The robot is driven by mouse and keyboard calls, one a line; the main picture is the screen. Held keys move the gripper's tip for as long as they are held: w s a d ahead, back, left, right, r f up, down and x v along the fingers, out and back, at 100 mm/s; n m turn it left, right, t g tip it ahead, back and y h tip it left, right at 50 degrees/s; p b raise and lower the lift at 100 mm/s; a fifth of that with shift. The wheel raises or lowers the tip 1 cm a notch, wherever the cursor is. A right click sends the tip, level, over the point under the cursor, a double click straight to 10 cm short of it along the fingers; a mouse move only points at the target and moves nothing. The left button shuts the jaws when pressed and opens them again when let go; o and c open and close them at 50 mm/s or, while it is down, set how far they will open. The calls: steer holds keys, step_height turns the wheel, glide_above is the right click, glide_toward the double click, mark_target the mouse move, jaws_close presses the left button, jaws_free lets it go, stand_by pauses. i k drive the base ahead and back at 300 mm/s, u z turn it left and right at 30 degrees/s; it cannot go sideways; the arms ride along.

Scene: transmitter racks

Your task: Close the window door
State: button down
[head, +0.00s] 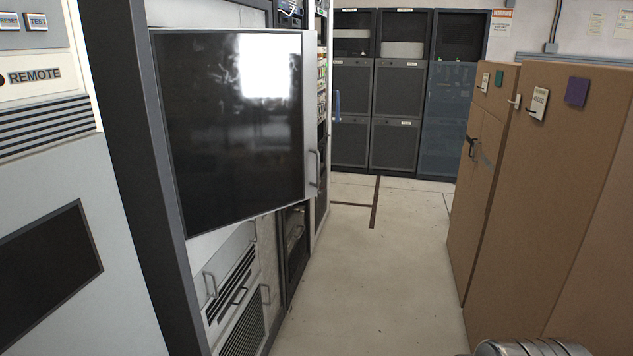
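The window door (235,120) is a dark glossy glass panel in a grey frame, on the upper part of the rack at left. It stands open, swung out from the rack front, with its left edge by the dark rack upright (135,130). A bright reflection shows on the glass. A metal handle (315,168) is on its right edge strip. The door hides much of the rack opening behind it. My gripper is not in view; a ribbed metallic part at the bottom right edge may be part of my arm.
Grey panels with handles (238,285) lie below the door. A light grey cabinet marked REMOTE (50,150) is at the left. Brown cabinets (560,150) line the right side. Dark racks (400,95) stand at the back. The floor aisle (370,260) between is clear.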

mark_target(239, 106)
steer(key=u, duration=0.1)
steer(key=i, duration=0.75)
steer(key=u, duration=0.8)
steer(key=i, duration=0.8)
steer(key=u, duration=0.5)
